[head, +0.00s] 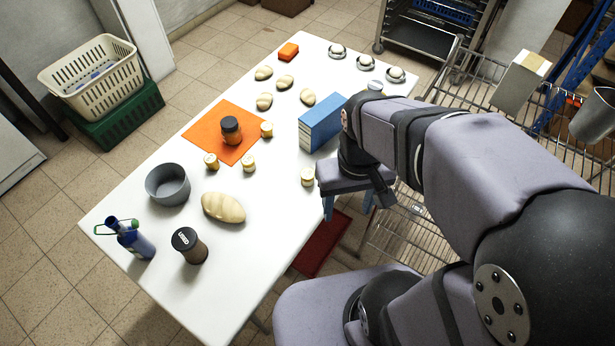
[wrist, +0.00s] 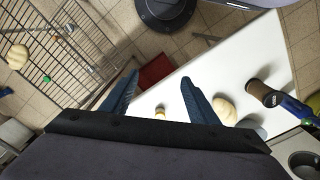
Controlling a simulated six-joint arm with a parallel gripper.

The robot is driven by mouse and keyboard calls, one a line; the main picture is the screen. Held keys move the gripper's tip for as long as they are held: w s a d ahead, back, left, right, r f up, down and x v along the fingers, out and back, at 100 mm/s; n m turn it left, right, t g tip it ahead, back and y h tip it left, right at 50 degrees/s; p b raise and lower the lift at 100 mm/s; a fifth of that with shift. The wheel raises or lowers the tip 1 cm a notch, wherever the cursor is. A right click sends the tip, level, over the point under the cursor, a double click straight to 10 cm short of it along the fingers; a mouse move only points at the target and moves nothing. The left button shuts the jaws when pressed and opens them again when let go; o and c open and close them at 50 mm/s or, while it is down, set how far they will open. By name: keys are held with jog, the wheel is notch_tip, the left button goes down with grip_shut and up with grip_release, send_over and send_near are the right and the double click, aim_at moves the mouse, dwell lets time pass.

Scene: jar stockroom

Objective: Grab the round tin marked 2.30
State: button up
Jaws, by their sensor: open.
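I cannot read the mark 2.30 on anything. A dark brown jar (head: 189,246) at the near end of the table has a black lid with a small white mark, too small to read. Another dark jar (head: 231,131) stands on an orange mat (head: 205,143). Several small cream pots stand mid-table, one of them (head: 308,177) near my gripper. Small round silvery items (head: 366,62) sit at the far right end. My gripper (head: 350,207) is open and empty by the table's right edge. In the wrist view a small pot (wrist: 160,112) shows between its fingers.
A blue box (head: 322,122) stands close beside my wrist. A grey bowl (head: 168,184), a bread loaf (head: 223,207) and a blue bottle (head: 135,240) are at the near left. Several pale rolls (head: 285,82) lie farther back. A wire rack (head: 410,225) is right of the table.

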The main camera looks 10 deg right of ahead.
jog(key=n, duration=0.1)
jog(key=n+t+h+b, duration=0.75)
jog(key=n+h, duration=0.45)
jog(key=n, duration=1.2)
send_over(302, 178)
jog(key=s+a, duration=0.2)
jog(key=a, duration=0.3)
jog(key=shift+m+g+y, duration=0.25)
jog(key=shift+m+y, duration=0.05)
jog(key=f, duration=2.1)
jog(key=shift+s+d+f, duration=0.3)
jog(key=shift+d, duration=0.1)
jog(key=shift+p+x, duration=0.4)
jog(key=shift+x, duration=0.65)
jog(key=shift+w+d+r+p, duration=0.2)
jog(key=shift+d+p, duration=0.1)
jog(key=shift+d, duration=0.15)
jog(key=d, duration=0.1)
jog(key=w+p, duration=0.1)
jog(key=d, duration=0.1)
jog(key=shift+w+d+f, duration=0.25)
jog(key=shift+w+d, duration=0.05)
jog(key=shift+d, duration=0.05)
jog(key=shift+w+d+f+p, duration=0.3)
jog(key=shift+w+d+f, duration=0.05)
jog(key=shift+d, duration=0.15)
